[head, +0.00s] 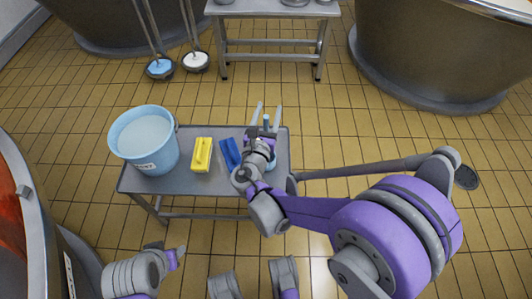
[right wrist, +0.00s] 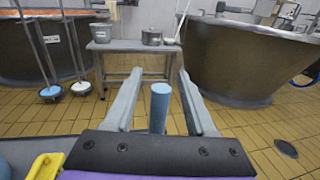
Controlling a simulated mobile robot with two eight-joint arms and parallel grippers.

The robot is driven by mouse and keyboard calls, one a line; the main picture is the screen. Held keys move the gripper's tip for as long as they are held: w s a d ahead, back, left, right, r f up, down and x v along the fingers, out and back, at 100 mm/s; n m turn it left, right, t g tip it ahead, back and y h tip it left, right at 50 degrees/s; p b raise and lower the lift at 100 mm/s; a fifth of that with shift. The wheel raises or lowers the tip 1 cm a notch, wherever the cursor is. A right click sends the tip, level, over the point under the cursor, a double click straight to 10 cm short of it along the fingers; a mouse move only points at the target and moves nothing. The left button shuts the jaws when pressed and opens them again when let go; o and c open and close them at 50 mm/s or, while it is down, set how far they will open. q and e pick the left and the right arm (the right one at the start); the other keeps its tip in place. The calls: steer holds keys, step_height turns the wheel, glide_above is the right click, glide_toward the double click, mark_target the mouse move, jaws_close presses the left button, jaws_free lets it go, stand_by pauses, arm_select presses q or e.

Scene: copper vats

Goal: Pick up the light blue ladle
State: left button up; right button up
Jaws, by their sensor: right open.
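The light blue ladle stands upright at the right part of the grey table (head: 185,182). Its handle top (head: 266,119) shows between the fingers of my right gripper (head: 267,108) in the head view. In the right wrist view the handle (right wrist: 159,106) rises between the two open fingers (right wrist: 160,72), with gaps on both sides. The ladle's lower part is mostly hidden by my right wrist; a bit of light blue shows beside it. Part of my left arm shows at the lower left of the head view, but its fingers cannot be made out.
On the table are a light blue bucket (head: 144,140), a yellow tool (head: 202,154) and a blue tool (head: 229,153), close left of my right gripper. Large copper vats (head: 440,55) stand around. Another table (head: 270,50) stands behind. Tiled floor is clear at right.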

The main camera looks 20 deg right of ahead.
steer(key=shift+w, duration=0.1)
steer(key=shift+c, duration=0.3)
jaws_close()
